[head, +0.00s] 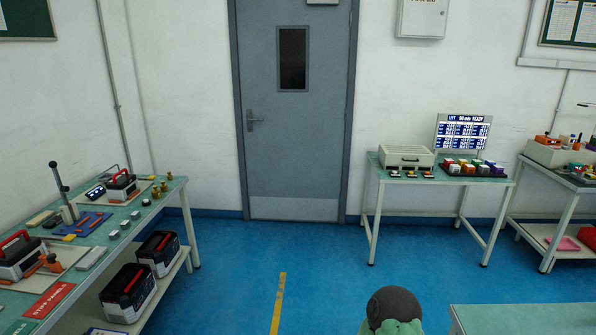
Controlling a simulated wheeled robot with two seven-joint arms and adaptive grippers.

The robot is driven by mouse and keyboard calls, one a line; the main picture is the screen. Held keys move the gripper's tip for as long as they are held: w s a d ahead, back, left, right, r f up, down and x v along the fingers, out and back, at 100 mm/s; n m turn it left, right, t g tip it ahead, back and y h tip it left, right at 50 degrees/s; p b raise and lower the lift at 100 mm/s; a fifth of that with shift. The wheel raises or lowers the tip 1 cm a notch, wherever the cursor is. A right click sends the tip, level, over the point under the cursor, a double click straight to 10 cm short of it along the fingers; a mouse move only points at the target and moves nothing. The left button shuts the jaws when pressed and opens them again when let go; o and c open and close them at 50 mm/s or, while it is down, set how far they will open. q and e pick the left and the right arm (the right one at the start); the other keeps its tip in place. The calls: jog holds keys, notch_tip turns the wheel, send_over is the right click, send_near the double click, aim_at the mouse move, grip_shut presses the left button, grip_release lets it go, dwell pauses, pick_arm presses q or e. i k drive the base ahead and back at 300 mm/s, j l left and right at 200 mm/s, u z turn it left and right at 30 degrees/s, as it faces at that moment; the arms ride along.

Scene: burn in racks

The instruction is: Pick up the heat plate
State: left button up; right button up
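I cannot surely pick out the heat plate. On the left workbench (150,208), a flat grey piece (91,258) lies near the front edge, and several small silver blocks (125,225) sit in a row beyond it. A blue mat (88,223) with small parts lies beside a lever press (68,212). Two red-handled units (121,184) (18,256) stand on pale plates on the same bench. Neither of my grippers can be made out in the head view.
Red-handled dark cases (128,292) fill the left bench's lower shelf. A back table (440,174) holds a beige box (406,156), coloured blocks and a display (462,132). A green-topped table (525,318) edges in at lower right. A dark rounded object (394,303) shows at bottom. The blue floor between is clear.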

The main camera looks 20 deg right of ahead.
aim_at(564, 170)
jog(key=i+l+z, duration=0.15)
jog(key=i+z, duration=0.25)
jog(key=i, duration=0.55)
jog(key=i+j+z, duration=0.15)
jog(key=i+z, duration=0.2)
jog(key=i, duration=0.6)
jog(key=i+l+z, duration=0.2)
jog(key=i+z, duration=0.6)
jog(key=i, duration=0.2)
jog(key=i+j+z, duration=0.2)
jog(key=i+z, duration=0.15)
jog(key=i, duration=0.15)
jog(key=i+j+z, duration=0.4)
jog(key=i+l+z, duration=0.3)
jog(key=i, duration=0.65)
jog(key=i+l+z, duration=0.15)
jog(key=i+z, duration=0.2)
jog(key=i, duration=0.6)
jog(key=i+l+u, duration=0.25)
jog(key=i, duration=0.2)
jog(key=i+z, duration=0.3)
jog(key=z, duration=0.15)
jog(key=i+u, duration=0.1)
jog(key=i, duration=0.5)
jog(key=i+l, duration=0.1)
jog(key=i, duration=0.55)
jog(key=i+l+u, duration=0.15)
jog(key=i, duration=0.45)
